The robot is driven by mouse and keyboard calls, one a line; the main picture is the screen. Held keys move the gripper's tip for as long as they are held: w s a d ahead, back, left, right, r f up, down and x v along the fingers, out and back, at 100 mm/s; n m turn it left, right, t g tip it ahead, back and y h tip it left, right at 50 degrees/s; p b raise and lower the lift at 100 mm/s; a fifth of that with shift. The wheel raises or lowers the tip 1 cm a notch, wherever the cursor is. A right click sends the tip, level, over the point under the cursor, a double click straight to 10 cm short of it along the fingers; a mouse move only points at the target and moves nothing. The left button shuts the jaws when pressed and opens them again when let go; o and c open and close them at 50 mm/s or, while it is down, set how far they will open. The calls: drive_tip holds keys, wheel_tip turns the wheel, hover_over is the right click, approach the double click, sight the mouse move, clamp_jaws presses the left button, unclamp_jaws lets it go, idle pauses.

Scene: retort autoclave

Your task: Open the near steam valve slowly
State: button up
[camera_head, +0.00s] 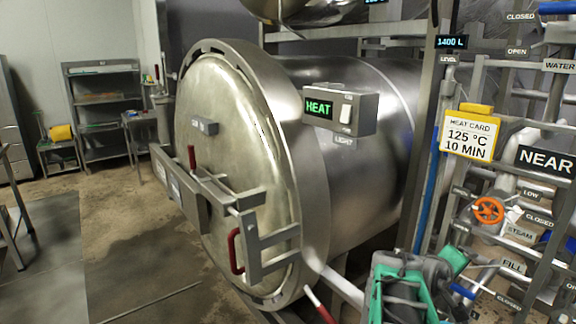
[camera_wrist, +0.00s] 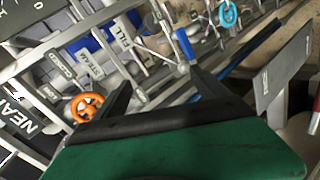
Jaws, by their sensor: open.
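The near steam valve shows as an orange handwheel (camera_head: 488,210) on the pipe rack at the right, beside the CLOSED and STEAM labels and below the NEAR sign (camera_head: 546,160). In the wrist view the orange handwheel (camera_wrist: 87,107) is at the left, close to my left finger in the picture; I cannot tell whether they touch. My gripper (camera_wrist: 162,82) is open, its two dark fingers spread, with pipework beyond and nothing seen between them. In the head view my green and grey arm end is low at the right, below and left of the handwheel; its fingertips are not clear there.
A blue lever (camera_wrist: 186,46) stands by the FILL label (camera_wrist: 124,32), just beyond my fingers. Pipes and other valves crowd the rack. The big steel autoclave (camera_head: 240,170) has its door shut, with a HEAT display (camera_head: 319,107). Open floor lies at the left.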

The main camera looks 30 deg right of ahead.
drive_tip(key=a+f+m+y, duration=0.6)
drive_tip(key=a+f, duration=0.4)
drive_tip(key=f, duration=0.1)
drive_tip(key=w+a+f+m+y+p, duration=0.1)
drive_tip(key=a+y, duration=0.1)
drive_tip(key=a, duration=0.6)
drive_tip(key=w+a+f+y, duration=0.1)
drive_tip(key=a+f+y, duration=0.1)
drive_tip(key=a, duration=0.5)
drive_tip(key=w+a+r+n+y+p, duration=0.1)
drive_tip(key=w+a+r+n+p, duration=0.1)
drive_tip(key=a, duration=0.8)
drive_tip(key=w+a+r+n+t+y+p, duration=0.1)
drive_tip(key=a+r+n, duration=0.4)
drive_tip(key=a, duration=0.6)
drive_tip(key=shift+w+a+r+n+p, duration=0.2)
drive_tip(key=shift+w+n+p, duration=0.4)
drive_tip(key=shift+w, duration=0.5)
